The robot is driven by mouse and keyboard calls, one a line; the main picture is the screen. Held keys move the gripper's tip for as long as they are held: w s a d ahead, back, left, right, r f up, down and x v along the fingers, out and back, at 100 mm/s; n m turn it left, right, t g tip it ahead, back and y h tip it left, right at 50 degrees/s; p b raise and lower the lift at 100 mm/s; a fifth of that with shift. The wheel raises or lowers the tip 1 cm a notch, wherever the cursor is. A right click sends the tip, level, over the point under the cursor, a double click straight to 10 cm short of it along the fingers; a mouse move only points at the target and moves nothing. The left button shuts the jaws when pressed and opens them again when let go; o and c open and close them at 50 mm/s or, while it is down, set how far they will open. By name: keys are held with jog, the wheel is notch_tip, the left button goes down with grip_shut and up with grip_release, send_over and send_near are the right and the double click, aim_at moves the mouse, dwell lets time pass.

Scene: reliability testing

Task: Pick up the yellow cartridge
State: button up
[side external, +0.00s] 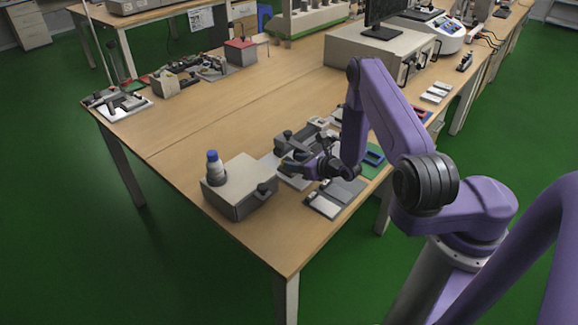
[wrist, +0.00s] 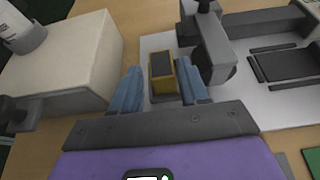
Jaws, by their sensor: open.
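The yellow cartridge (wrist: 154,86) is a small upright block with a dark top, standing on a pale plate (wrist: 153,43) in the wrist view. My gripper (wrist: 160,88) is open, with one blue-grey finger to the left of the cartridge and one to the right. A gap shows on the left side; the right finger is close to it, and I cannot tell whether it touches. In the side external view my gripper (side external: 287,170) is low over the table's near part. I cannot make out the cartridge there.
A dark fixture with a round knob (wrist: 214,58) stands close right of the cartridge. A beige box (side external: 240,187) with a blue-capped bottle (side external: 214,168) stands on the left. Grey trays (side external: 335,197) lie near the table's front edge. The table's left middle (side external: 200,125) is clear.

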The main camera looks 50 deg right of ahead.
aim_at(289, 160)
jog(key=shift+x, duration=1.9)
jog(key=shift+d+f, duration=0.1)
jog(key=shift+f, duration=0.05)
jog(key=c, duration=0.7)
jog(key=shift+c, duration=0.2)
jog(key=shift+r, duration=0.2)
